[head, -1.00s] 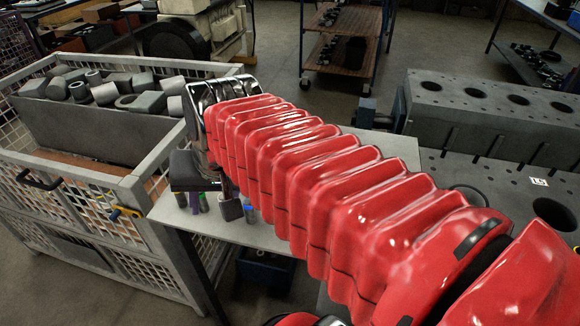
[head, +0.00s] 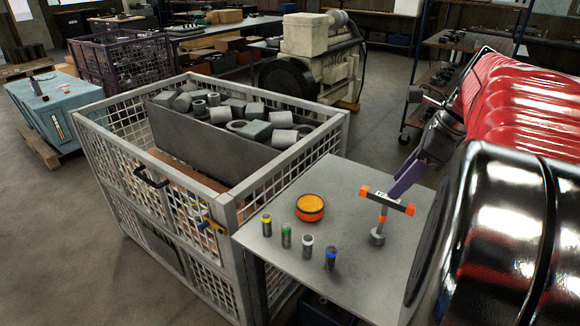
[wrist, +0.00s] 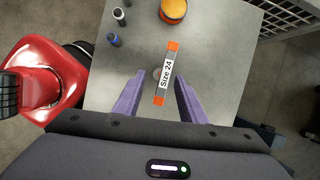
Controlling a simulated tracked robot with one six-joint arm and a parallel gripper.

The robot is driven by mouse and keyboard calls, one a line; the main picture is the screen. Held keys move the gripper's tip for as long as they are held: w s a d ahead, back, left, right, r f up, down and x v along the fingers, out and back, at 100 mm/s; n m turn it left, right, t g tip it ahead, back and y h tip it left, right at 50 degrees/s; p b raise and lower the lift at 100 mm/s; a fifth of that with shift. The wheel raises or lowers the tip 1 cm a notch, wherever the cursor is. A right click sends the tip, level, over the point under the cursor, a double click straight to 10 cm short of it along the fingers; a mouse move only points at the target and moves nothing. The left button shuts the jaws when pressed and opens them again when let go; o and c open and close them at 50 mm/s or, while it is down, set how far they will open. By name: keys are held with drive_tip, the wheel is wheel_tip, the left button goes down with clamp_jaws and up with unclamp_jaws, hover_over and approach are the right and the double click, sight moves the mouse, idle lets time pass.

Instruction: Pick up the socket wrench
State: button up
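The socket wrench (head: 377,237) stands upright on the grey table, socket end down, with an orange-tipped crossbar on top. In the wrist view its crossbar (wrist: 167,75) carries a "Size 24" label. My gripper (wrist: 160,75) is open, with its two purple fingers on either side of the lower part of the crossbar. I see gaps on both sides, so the fingers do not appear to touch it. In the head view a purple finger of my gripper (head: 396,192) reaches down to the crossbar from the upper right.
The table (head: 275,200) also holds an orange round tin (head: 310,208) and several small sockets with coloured bands (head: 308,246), left of the wrench. A mesh crate (head: 230,215) with a bin of metal parts (head: 180,140) adjoins the table's left side.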

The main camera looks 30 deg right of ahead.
sight(390, 200)
drive_tip(key=shift+s+d+r+m, duration=0.1)
drive_tip(key=shift+s+d+m, duration=0.1)
drive_tip(key=shift+d+m, duration=0.25)
drive_tip(key=shift+s+d+m, duration=0.2)
drive_tip(key=shift+d+m, duration=0.15)
drive_tip(key=shift+d, duration=0.2)
drive_tip(key=shift+x, duration=4.35)
drive_tip(key=shift+w, duration=0.1)
drive_tip(key=shift+x, duration=2.55)
drive_tip(key=shift+c, duration=0.2)
clamp_jaws()
